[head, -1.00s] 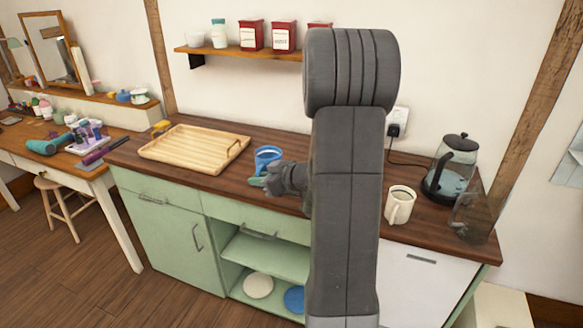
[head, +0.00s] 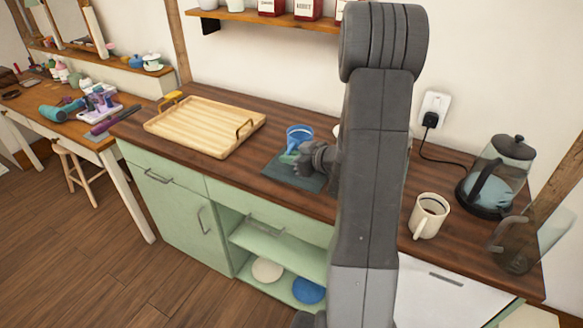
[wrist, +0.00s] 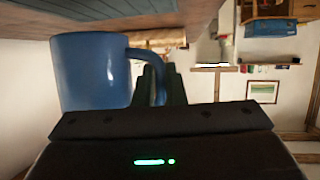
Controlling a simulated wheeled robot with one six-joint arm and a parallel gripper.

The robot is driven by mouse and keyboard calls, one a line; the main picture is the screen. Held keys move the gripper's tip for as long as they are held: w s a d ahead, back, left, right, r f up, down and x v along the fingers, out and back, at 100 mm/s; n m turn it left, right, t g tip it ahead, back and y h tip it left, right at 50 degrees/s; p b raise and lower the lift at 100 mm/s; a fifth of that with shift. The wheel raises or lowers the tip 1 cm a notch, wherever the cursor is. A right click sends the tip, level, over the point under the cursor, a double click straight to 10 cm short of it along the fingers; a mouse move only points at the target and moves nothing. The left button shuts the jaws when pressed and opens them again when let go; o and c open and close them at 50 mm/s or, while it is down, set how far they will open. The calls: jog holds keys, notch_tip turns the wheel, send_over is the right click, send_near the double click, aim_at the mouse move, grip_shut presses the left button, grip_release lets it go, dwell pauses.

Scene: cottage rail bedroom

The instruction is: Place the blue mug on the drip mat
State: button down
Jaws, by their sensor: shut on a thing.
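The blue mug (head: 299,134) is upright at the back part of the dark teal drip mat (head: 283,176), on the wooden counter. My gripper (head: 290,157) is shut on its handle, in front of the mug. In the wrist view, which is upside down, the mug (wrist: 92,72) fills the left, its handle between my fingers (wrist: 158,85). The drip mat (wrist: 90,8) shows there at the top edge. A strip of wood shows between mat and mug base in that view; I cannot tell whether they touch. My arm hides part of the counter to the right.
A wooden tray (head: 205,125) lies left of the mat. A cream mug (head: 429,216) and a glass kettle (head: 497,177) stand to the right, with a clear glass jug (head: 517,245) near the corner. A wall shelf (head: 260,17) hangs above. Open shelves below hold plates.

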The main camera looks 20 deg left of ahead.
jog(key=shift+f, duration=1.85)
jog(key=shift+f, duration=0.1)
jog(key=c, duration=1.5)
grip_release()
jog(key=shift+d+r, duration=0.1)
jog(key=shift+r, duration=0.1)
jog(key=v, duration=1.1)
jog(key=shift+s+d, duration=0.2)
jog(key=shift+d, duration=0.2)
jog(key=shift+a, duration=0.1)
